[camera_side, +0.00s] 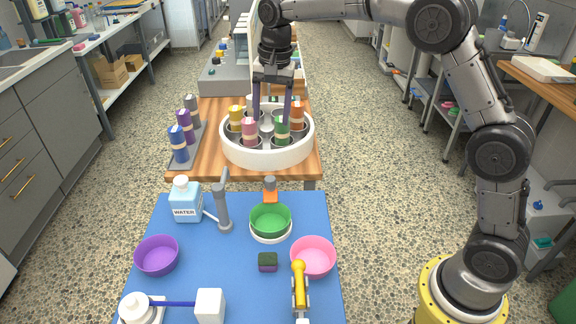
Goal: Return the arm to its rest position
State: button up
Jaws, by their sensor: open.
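My gripper (272,119) points down over the round white carousel (268,157) on the wooden table. Its two dark fingers are apart, reaching down among the rolled towels in the carousel. Around the fingers stand a yellow roll (236,117), a pink roll (249,132), a green roll (282,128) and an orange roll (297,114). The right finger overlaps the green roll in this view; I cannot tell whether they touch. My arm reaches in from its yellow base at the lower right.
A grey rack (186,147) with blue, purple and grey rolls stands left of the carousel. The near blue mat (200,270) holds a water bottle (186,201), a grey tap (222,207), and purple (157,255), green (270,220) and pink bowls (313,257). Floor right of the tables is clear.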

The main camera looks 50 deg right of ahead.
jog(key=s+d+r+n+t, duration=0.1)
jog(key=s+r+t, duration=0.1)
jog(key=s+r, duration=0.6)
jog(key=s+r+n+t, duration=0.15)
jog(key=s+r, duration=0.25)
jog(key=s, duration=0.7)
jog(key=s+f+n, duration=0.8)
jog(key=s+f, duration=0.2)
jog(key=s, duration=0.5)
jog(key=shift+d+f+t, duration=0.4)
jog(key=shift+t, duration=0.05)
jog(key=shift+n, duration=0.25)
